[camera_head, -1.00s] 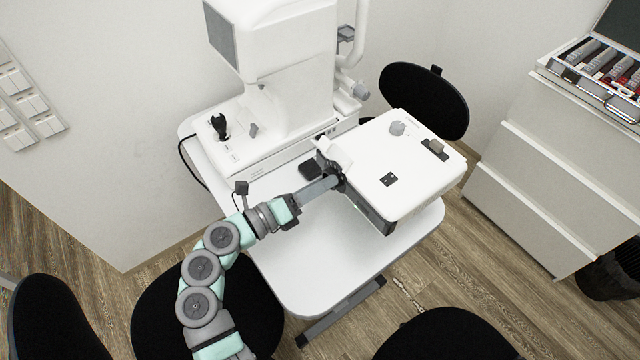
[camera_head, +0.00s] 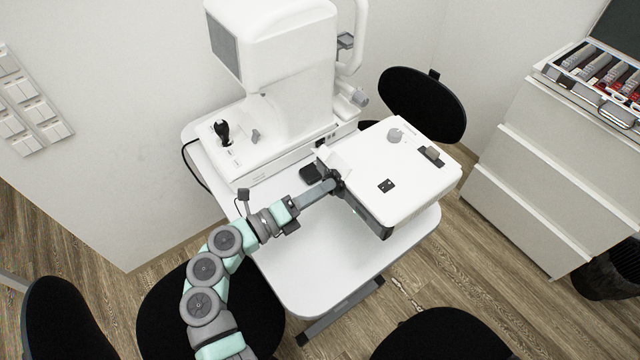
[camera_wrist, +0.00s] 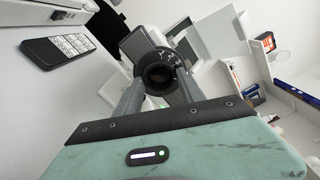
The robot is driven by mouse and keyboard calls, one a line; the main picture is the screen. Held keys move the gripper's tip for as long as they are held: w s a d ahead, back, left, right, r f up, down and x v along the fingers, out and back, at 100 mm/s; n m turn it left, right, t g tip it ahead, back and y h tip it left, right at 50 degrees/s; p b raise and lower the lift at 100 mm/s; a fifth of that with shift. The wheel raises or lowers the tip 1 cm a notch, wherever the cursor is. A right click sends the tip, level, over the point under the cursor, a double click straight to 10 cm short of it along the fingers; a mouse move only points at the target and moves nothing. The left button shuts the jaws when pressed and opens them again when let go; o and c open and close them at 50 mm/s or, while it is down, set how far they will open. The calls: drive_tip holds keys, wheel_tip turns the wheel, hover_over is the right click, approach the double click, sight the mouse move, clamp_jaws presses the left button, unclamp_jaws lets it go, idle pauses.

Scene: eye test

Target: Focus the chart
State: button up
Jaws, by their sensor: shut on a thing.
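A white box-shaped projector (camera_head: 408,165) stands on the right part of the white table, with a grey knob (camera_head: 396,135) on top. A dark round lens ring (camera_wrist: 160,72) sticks out of its left side. My gripper (camera_head: 334,183) reaches it from the left. In the wrist view my gripper (camera_wrist: 158,85) has one finger on each side of the lens ring and is shut on it. The fingers partly cover the ring in the head view. Whether a chart is being projected is not visible.
A black remote (camera_wrist: 58,48) lies on the table (camera_head: 300,250) beside the lens. A tall white instrument (camera_head: 285,70) with a black joystick (camera_head: 222,130) stands behind. Black chairs (camera_head: 425,103) surround the table. Drawers (camera_head: 540,170) stand at right. The table's front is clear.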

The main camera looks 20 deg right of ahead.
drive_tip(key=shift+r+n+p, duration=0.1)
drive_tip(key=shift+n+p, duration=5.7)
drive_tip(key=shift+p, duration=0.05)
drive_tip(key=o, duration=1.4)
drive_tip(key=shift+c, duration=0.2)
